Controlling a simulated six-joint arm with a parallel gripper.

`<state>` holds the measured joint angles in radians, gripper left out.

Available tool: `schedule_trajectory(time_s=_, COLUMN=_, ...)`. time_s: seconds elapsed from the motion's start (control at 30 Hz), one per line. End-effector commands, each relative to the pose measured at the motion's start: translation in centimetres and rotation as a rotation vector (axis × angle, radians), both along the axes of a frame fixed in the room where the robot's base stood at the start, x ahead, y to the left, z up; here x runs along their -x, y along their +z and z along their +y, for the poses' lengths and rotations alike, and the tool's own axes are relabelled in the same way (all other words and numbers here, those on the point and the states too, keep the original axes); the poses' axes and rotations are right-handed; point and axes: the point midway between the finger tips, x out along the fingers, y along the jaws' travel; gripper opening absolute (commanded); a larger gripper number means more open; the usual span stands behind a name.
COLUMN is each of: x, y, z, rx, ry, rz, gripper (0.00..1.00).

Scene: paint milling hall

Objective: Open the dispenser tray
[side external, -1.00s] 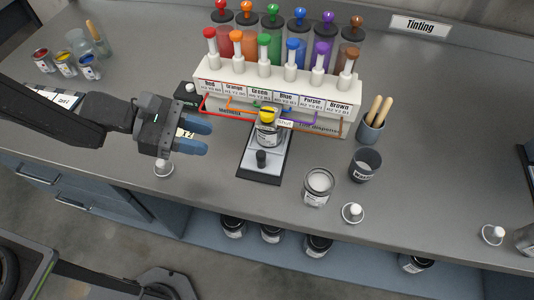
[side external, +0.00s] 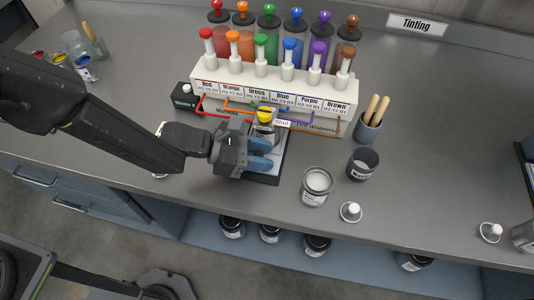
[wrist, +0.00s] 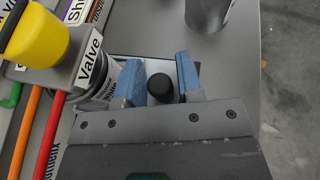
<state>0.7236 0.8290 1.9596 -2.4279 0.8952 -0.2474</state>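The dispenser tray (side external: 283,163) lies under the white tint dispenser (side external: 235,83), mostly covered by my gripper. A labelled can stands on its back part, below the yellow valve knob (side external: 264,117). The tray's black knob (wrist: 160,84) shows in the wrist view but is hidden in the side view. My gripper (side external: 261,155) is low over the front of the tray. In the wrist view its blue fingers (wrist: 159,80) are open, one on each side of the black knob, with small gaps visible. The yellow valve knob is at the upper left there.
A cup with wooden sticks (side external: 368,128) is farther back. The counter in front of the tray is clear.

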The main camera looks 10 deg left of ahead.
Motion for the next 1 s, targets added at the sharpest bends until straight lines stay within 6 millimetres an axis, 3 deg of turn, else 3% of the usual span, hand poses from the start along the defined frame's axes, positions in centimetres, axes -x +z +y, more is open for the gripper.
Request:
schedule_trajectory(time_s=0.43, x=-0.29, y=-0.46, z=-1.12, rx=0.000, ry=0.000, rz=0.000, gripper=0.33)
schedule_trajectory(time_s=0.8, x=-0.28, y=-0.44, z=-1.09, rx=0.000, ry=0.000, rz=0.000, gripper=0.00)
schedule_trajectory(time_s=1.0, x=-0.28, y=-0.43, z=-1.08, rx=0.000, ry=0.000, rz=0.000, gripper=0.00)
